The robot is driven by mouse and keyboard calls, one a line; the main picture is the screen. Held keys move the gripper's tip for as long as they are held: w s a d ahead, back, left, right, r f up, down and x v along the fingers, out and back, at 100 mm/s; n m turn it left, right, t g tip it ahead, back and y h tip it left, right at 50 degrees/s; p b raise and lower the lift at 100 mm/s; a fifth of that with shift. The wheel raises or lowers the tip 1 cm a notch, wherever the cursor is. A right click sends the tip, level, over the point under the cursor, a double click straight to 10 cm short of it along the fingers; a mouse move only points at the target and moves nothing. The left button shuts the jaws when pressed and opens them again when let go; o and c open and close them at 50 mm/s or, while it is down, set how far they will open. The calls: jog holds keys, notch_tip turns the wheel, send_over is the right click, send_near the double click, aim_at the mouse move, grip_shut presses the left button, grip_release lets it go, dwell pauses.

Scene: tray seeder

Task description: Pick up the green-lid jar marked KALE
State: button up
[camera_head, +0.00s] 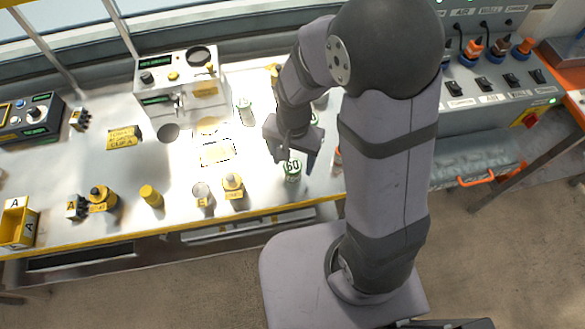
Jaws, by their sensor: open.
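A green-and-white jar (292,172) stands near the front edge of the bench, with what looks like "60" on it. A second green-and-white jar (245,112) stands farther back, left of my gripper. The word KALE is not legible on either jar. My gripper (294,161) is open and points down, its fingers spread at the near jar's upper end. I cannot tell whether they touch it or are still above it. My arm hides part of the bench behind, where another pale object partly shows.
A white-topped jar (202,192) and a yellow-based item (233,185) stand left of the near jar. A grey machine (180,85) is at the back. A switch panel (495,85) is at right. Free bench shows around the yellow sign (124,138).

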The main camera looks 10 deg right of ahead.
aim_at(292, 166)
jog(key=shift+w+a+f+p, duration=0.1)
jog(key=shift+f+p, duration=0.2)
jog(key=shift+f, duration=1)
jog(key=shift+w+f+p, duration=0.1)
jog(key=shift+f+p, duration=0.2)
jog(key=shift+f, duration=1)
jog(key=c, duration=1.2)
